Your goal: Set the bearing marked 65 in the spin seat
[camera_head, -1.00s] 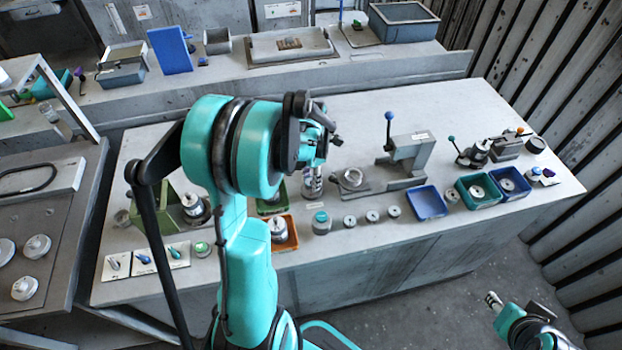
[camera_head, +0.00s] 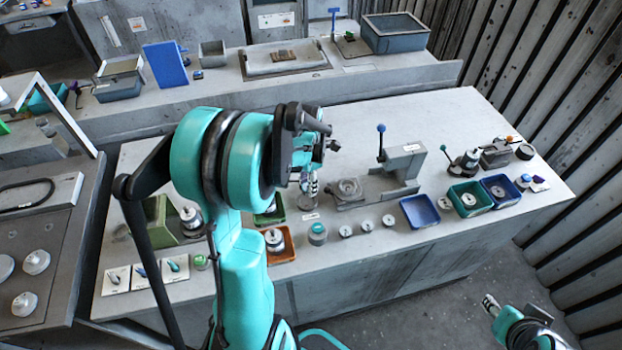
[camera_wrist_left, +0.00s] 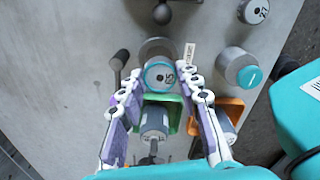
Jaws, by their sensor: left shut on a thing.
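My left gripper (camera_head: 310,186) is above the middle of the bench, fingers pointing down. In the left wrist view, its fingertips (camera_wrist_left: 160,72) are closed on either side of a round bearing (camera_wrist_left: 160,77) with a teal rim and a grey face. Its number shows at an angle and seems to read 65. A grey round base (camera_wrist_left: 157,48) shows just behind the bearing, beside a small white label; I cannot tell whether the bearing touches it or whether this is the spin seat. My right gripper (camera_head: 490,303) is low at the right, off the bench; its jaw gap is unclear.
A teal-topped cylinder (camera_head: 317,234) and several grey discs (camera_head: 367,225) stand along the front. A press (camera_head: 397,170) with a blue-knobbed lever stands right of the gripper. Trays in blue (camera_head: 420,211), green (camera_head: 469,200) and orange (camera_head: 283,247) sit nearby.

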